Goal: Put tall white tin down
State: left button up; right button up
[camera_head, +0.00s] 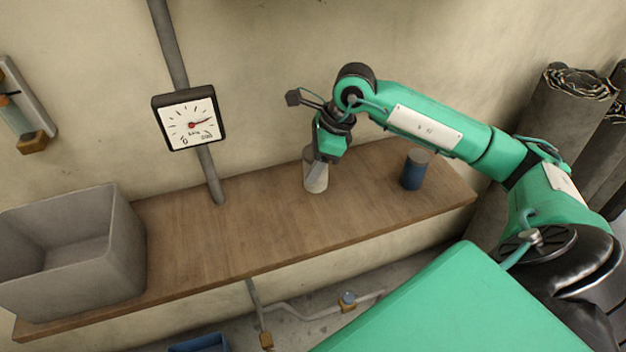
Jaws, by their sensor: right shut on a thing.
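The tall white tin (317,184) is upright at the wooden shelf (240,238), near its back and right of the pipe. My right gripper (316,172) is shut on the tin from above, and its fingers and wrist hide part of the tin's upper side. The tin's base looks very close to the wood; I cannot tell whether it touches. My left gripper is not in view.
A blue tin with a grey top (415,170) stands on the shelf to the right. A grey open bin (125,245) sits at the left end. A gauge (188,118) hangs on a pipe behind. The shelf's middle is clear. Rolls (565,120) stand at the right.

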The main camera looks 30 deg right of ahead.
aim_at(313, 186)
notch_tip(313, 186, down, 4)
jog(key=shift+r+p, duration=0.25)
jog(key=shift+p, duration=0.05)
notch_tip(313, 186, down, 3)
jog(key=shift+p, duration=0.45)
jog(key=shift+f, duration=0.25)
jog(key=shift+f, duration=0.1)
jog(key=shift+f+b, duration=0.1)
jog(key=shift+b, duration=0.25)
jog(key=o, duration=1.2)
